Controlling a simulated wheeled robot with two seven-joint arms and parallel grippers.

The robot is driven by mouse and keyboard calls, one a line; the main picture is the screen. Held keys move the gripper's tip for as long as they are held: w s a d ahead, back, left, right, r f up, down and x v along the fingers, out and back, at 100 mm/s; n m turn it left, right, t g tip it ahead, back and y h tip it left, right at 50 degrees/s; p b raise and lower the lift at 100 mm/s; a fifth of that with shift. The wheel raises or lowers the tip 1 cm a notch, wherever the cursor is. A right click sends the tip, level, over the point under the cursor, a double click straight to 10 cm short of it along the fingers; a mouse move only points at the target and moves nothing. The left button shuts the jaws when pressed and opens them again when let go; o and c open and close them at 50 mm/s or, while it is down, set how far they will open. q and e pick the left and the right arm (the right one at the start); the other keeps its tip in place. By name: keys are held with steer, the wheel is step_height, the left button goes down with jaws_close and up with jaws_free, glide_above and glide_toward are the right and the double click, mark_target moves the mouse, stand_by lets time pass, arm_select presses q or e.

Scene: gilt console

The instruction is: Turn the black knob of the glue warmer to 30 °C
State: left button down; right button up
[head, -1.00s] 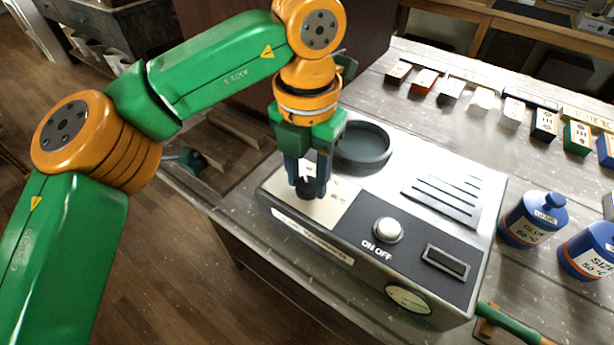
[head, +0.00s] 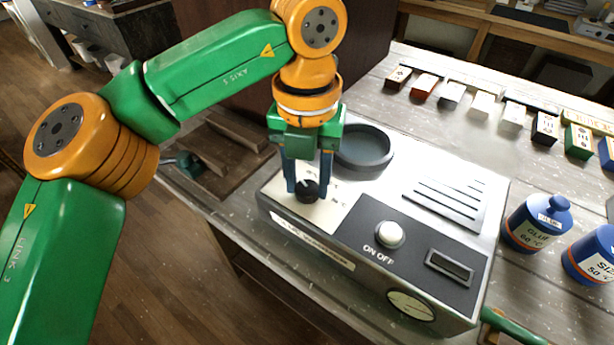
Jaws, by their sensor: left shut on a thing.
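The glue warmer (head: 474,230) is a pale metal box with a dark front panel and a round well on top. Its black knob (head: 307,193) sits on a light dial plate (head: 335,212) at the left of the panel. My left gripper (head: 307,190) points down with its two blue fingers on either side of the knob, shut on it. The fingers partly cover the knob and the dial marks, and I cannot read the setting. The display (head: 449,267) looks dark. My right gripper is not in view.
A white ON/OFF button (head: 390,235) is right of the dial, and a round gauge (head: 411,306) is on the front face. Blue glue (head: 538,228) and size (head: 592,258) jars stand to the right. Several small labelled boxes line the back. A green handle (head: 512,324) lies near the front right.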

mark_target(307, 187)
arm_select(q)
steer(key=shift+c, duration=2.2)
jaws_free()
step_height(307, 187, up, 7)
steer(key=shift+r+p, duration=0.15)
steer(key=shift+p, duration=0.6)
